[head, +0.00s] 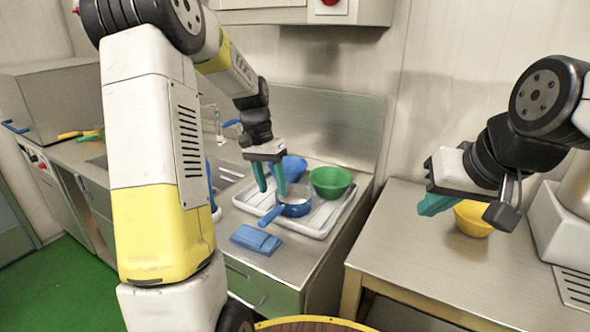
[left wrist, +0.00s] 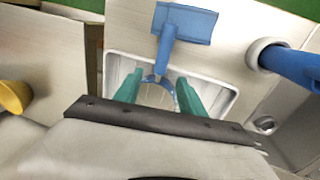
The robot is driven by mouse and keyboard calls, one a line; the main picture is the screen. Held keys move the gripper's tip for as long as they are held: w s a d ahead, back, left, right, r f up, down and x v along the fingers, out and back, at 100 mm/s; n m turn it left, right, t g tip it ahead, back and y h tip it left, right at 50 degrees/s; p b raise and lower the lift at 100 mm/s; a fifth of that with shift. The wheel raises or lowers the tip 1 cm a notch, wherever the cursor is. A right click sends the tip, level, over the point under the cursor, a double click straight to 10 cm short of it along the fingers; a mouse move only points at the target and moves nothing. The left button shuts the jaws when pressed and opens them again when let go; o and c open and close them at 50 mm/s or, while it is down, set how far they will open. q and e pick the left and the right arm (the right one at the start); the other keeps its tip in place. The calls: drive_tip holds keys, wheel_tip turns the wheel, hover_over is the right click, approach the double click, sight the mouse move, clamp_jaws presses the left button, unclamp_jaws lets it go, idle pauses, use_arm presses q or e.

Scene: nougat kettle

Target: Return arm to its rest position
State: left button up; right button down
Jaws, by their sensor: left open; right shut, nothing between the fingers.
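My left gripper (head: 271,191) is open, pointing down above a white tray (head: 313,226) on the steel counter. Its two green fingers also show in the left wrist view (left wrist: 157,92), apart, with nothing clearly gripped between them. A small blue pan (head: 296,209) with pale contents and a blue handle (head: 269,216) sits at the tray, just below and beside the fingertips. In the left wrist view its rim is partly hidden between the fingers. My right gripper (head: 432,204) is shut and empty, held above the right-hand table.
A blue bowl (head: 293,168) and a green bowl (head: 331,181) stand by the tray's back. A blue flat item (head: 256,239) lies on the counter in front. A yellow bowl (head: 473,218) stands on the right table (head: 405,245), below my right gripper. That table's front is clear.

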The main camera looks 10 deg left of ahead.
use_arm(q)
drive_tip(key=s+d+r+n+t, duration=0.1)
drive_tip(key=s+r+t, duration=0.1)
drive_tip(key=s+r, duration=0.2)
drive_tip(key=s+d+r+n+t, duration=0.1)
drive_tip(key=s+r, duration=0.3)
drive_tip(key=s, duration=0.6)
drive_tip(key=s+d+r+n+t, duration=0.1)
drive_tip(key=s+d+r+t, duration=0.1)
drive_tip(key=s+r, duration=0.3)
drive_tip(key=shift+s+d+t, duration=0.2)
drive_tip(key=shift+s+t, duration=0.6)
drive_tip(key=shift+s, duration=0.7)
